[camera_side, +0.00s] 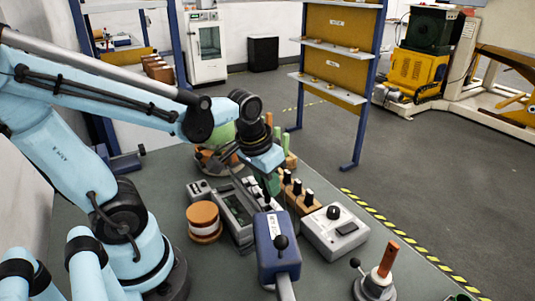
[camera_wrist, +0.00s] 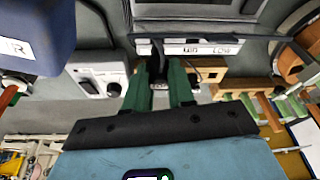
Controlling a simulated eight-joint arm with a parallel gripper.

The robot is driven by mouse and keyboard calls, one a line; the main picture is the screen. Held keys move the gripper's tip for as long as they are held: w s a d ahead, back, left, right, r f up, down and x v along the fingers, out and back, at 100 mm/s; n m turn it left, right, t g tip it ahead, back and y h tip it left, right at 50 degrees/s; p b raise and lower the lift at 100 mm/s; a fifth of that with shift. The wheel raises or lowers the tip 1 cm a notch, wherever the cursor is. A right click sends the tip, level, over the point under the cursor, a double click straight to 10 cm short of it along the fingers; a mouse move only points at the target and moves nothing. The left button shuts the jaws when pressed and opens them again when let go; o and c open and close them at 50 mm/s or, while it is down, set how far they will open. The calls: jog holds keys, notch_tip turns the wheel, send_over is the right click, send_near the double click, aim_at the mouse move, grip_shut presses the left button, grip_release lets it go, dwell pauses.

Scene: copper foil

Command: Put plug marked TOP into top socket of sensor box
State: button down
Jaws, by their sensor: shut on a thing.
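My gripper (camera_side: 269,187) reaches down over the middle of the bench. In the wrist view its green fingers (camera_wrist: 160,80) are shut on a dark plug (camera_wrist: 157,58); any marking on it is not readable. The plug is in front of a pale strip (camera_wrist: 205,49) with the words MID and LOW; the part left of MID is partly hidden by the plug. A grey box with a dark panel (camera_wrist: 195,9), probably the sensor box, lies just beyond the strip. In the side view a long grey-green box (camera_side: 235,211) stands left of my gripper. I cannot tell whether the plug touches a socket.
A blue box (camera_side: 270,258) stands in front, a white dial box (camera_side: 345,236) at right and a copper spool (camera_side: 203,219) at left. Bare bench lies at front left.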

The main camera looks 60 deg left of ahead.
aim_at(267, 194)
jog(key=shift+f, duration=0.9)
dwell(1.0)
jog(key=shift+f, duration=0.35)
jog(key=shift+f, duration=0.55)
jog(key=c, duration=0.9)
grip_release()
jog(key=shift+o, duration=0.6)
jog(key=shift+o, duration=1.1)
jog(key=shift+r, duration=1.05)
